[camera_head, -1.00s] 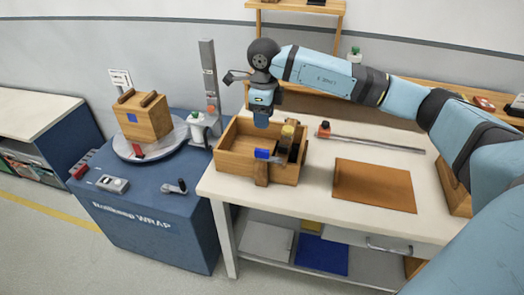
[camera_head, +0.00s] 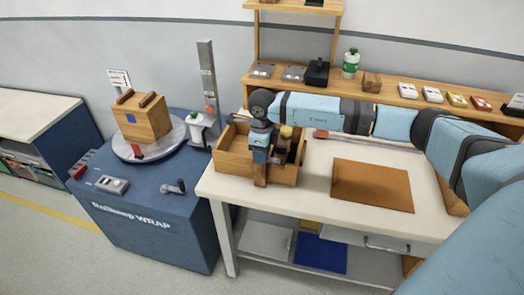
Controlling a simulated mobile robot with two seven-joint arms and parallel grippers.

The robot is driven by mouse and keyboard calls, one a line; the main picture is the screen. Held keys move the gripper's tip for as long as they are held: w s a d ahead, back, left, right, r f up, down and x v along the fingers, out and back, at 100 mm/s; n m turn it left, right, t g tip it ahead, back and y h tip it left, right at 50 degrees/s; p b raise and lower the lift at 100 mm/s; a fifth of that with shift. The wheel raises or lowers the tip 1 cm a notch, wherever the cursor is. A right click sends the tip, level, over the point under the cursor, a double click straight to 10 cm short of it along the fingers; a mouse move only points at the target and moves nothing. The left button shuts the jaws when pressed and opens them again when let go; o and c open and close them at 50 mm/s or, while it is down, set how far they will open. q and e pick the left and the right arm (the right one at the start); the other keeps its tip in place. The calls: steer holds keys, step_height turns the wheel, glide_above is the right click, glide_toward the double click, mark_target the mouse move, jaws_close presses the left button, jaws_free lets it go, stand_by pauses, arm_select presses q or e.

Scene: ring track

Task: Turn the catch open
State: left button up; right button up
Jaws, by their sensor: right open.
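A wooden box (camera_head: 231,163) with open top stands at the left end of the white table. An upright wooden piece (camera_head: 261,178) is on its front wall, and a blue part, likely the catch, showed above it earlier. My right gripper (camera_head: 261,158) now points down over that spot and hides most of the blue part. Its jaws are open; I cannot tell whether they touch the catch. My left gripper is not in view.
A brown mat (camera_head: 372,185) lies on the white table (camera_head: 310,195) to the right. A blue wrapping machine (camera_head: 150,215) with a wooden block (camera_head: 144,118) on its turntable stands left. A shelf (camera_head: 385,92) with several small items runs along the back.

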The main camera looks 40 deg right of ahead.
jaws_close()
steer(key=shift+m, duration=0.3)
steer(key=m, duration=0.4)
steer(key=shift+a+b, duration=0.1)
steer(key=shift+b, duration=0.25)
steer(key=m, duration=0.4)
steer(key=shift+a+m, duration=0.1)
steer(key=shift+m, duration=0.2)
steer(key=m, duration=0.5)
steer(key=shift+a, duration=0.1)
steer(key=shift+m+p, duration=0.3)
steer(key=shift+m, duration=1.7)
